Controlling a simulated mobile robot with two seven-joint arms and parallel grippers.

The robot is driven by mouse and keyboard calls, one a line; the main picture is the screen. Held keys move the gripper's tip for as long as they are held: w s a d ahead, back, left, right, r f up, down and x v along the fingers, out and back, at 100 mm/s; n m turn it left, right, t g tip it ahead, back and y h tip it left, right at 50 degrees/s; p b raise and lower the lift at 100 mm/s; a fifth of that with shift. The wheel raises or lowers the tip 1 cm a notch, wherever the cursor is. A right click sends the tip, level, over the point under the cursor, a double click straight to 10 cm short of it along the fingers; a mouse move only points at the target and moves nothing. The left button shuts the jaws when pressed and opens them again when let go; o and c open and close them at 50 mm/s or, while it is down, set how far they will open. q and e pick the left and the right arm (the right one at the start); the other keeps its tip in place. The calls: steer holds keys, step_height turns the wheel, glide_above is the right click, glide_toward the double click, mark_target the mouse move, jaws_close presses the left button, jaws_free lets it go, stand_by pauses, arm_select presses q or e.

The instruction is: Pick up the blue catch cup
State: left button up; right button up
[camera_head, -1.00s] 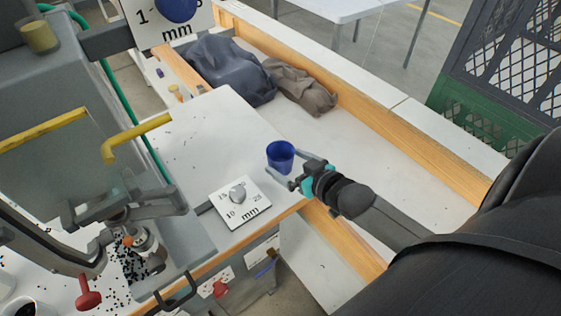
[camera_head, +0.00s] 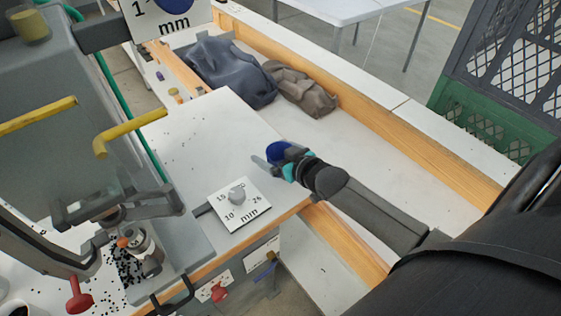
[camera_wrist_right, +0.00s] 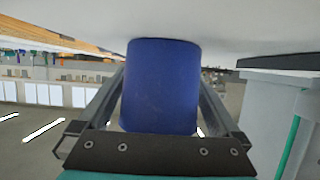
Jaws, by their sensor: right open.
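The blue catch cup (camera_head: 277,150) stands on the white bench top near its right edge, partly hidden by my right gripper. My right gripper (camera_head: 275,157) reaches in from the right, with its fingers low around the cup. In the right wrist view the blue cup (camera_wrist_right: 160,88) fills the middle, between the two open fingers of the right gripper (camera_wrist_right: 162,78). Narrow gaps show beside the cup there, so the fingers do not look closed on it. My left gripper is not in view.
A white dial plate with a grey knob (camera_head: 238,197) lies just left of the gripper. The grey press with yellow handles (camera_head: 130,132) stands at the left. Dark blue cloth (camera_head: 232,72) and brown cloth (camera_head: 300,88) lie behind. The bench top (camera_head: 200,140) left of the cup is mostly clear.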

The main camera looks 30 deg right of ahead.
mark_target(274, 159)
steer(key=c, duration=1.1)
step_height(274, 159, up, 20)
steer(key=p, duration=0.5)
steer(key=a+r+m+h+b, duration=0.1)
steer(key=a+r+b, duration=0.6)
steer(key=a, duration=0.5)
steer(key=shift+s+r, duration=0.45)
steer(key=shift+r, duration=0.15)
